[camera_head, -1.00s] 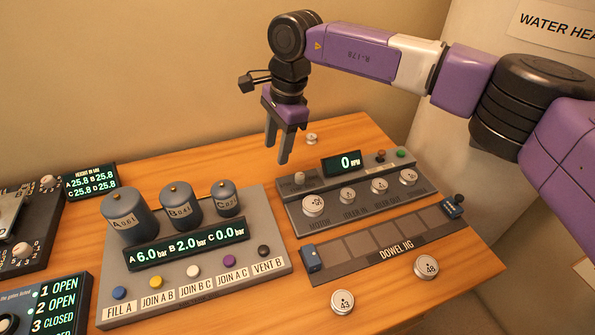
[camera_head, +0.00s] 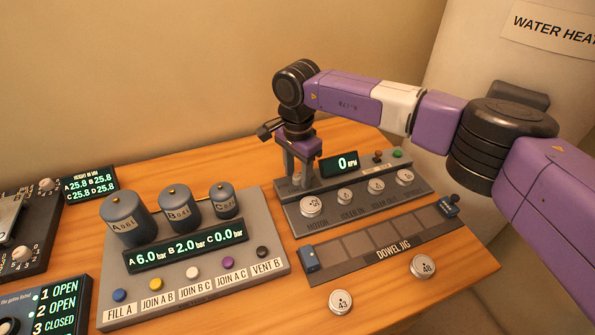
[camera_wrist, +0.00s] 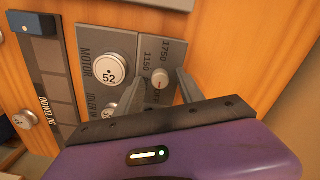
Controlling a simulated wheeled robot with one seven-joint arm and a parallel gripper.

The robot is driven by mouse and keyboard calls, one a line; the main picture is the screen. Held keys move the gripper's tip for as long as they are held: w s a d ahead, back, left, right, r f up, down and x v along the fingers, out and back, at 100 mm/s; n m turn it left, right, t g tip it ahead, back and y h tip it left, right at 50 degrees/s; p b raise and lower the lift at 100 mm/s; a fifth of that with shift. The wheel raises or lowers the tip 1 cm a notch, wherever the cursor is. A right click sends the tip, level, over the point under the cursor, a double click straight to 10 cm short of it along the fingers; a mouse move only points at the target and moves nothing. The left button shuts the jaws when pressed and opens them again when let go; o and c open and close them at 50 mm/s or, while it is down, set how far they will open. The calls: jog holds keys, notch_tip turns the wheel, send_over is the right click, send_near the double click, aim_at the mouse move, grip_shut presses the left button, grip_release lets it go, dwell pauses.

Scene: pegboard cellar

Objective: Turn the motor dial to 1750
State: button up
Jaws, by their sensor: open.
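The motor dial (camera_wrist: 160,78) is a small pale round knob on the grey panel, with printed marks 1750 and 1150 beside it in the wrist view. I cannot tell which mark it points at. My gripper (camera_wrist: 157,87) is open, with one finger on each side of the dial. Whether the fingers touch it, I cannot tell. In the head view my gripper (camera_head: 299,180) is lowered over the back left of the motor panel (camera_head: 340,212), and its fingers mostly hide the dial. The RPM display (camera_head: 339,164) reads 0.
A numbered disc marked 52 (camera_wrist: 111,69) sits close to the dial by the MOTOR label. A red button and a green button (camera_head: 398,153) are right of the display. The dowel jig (camera_head: 375,240) lies in front. The tank panel (camera_head: 200,262) stands to the left.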

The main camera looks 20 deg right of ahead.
grip_shut()
